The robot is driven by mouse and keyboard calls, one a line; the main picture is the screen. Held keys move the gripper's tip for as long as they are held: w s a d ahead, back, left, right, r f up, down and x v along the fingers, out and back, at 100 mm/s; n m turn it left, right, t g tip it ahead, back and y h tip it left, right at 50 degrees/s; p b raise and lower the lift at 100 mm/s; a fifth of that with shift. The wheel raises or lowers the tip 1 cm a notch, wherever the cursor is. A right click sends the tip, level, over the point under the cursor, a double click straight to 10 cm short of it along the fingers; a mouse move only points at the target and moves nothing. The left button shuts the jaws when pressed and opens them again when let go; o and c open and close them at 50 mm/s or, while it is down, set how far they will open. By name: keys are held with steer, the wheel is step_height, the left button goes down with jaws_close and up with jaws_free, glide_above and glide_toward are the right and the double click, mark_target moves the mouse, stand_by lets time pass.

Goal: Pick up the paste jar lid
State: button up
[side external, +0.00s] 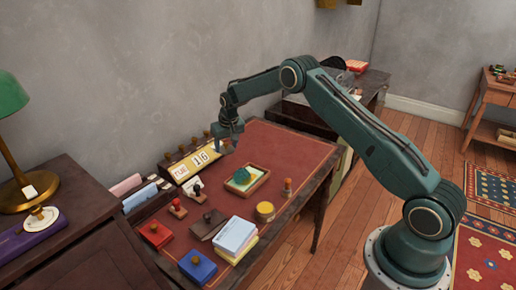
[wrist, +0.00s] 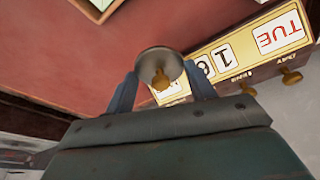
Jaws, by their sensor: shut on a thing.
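In the wrist view, a round grey lid with a small brass knob (wrist: 159,66) sits between the two fingers of my gripper (wrist: 162,75). The fingers press on its sides, so my gripper is shut on it. It looks like the paste jar lid. In the side view, my gripper (side external: 227,146) is over the back part of the red desk top, beside the calendar block; the lid is too small to make out there. A round yellow tin or jar (side external: 265,211) stands near the desk's right edge; I cannot tell whether it is the paste jar.
A calendar block (side external: 192,164) reading TUE 16 stands close by; it also shows in the wrist view (wrist: 245,52). A wooden tray (side external: 262,172) holds a green item. Stamps, red (side external: 156,234) and blue (side external: 198,266) pads and paper stacks (side external: 236,235) crowd the front. The desk's far right is clear.

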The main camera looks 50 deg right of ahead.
step_height(320, 180, up, 13)
steer(key=shift+f, duration=0.2)
steer(key=shift+s+a+f, duration=0.1)
steer(key=shift+s+a, duration=0.05)
stand_by(0.7)
glide_above(264, 207)
steer(key=s, duration=0.1)
step_height(264, 207, down, 9)
stand_by(0.5)
steer(key=shift+a, duration=0.1)
steer(key=shift+f, duration=3.1)
steer(key=shift+f, duration=0.15)
stand_by(0.6)
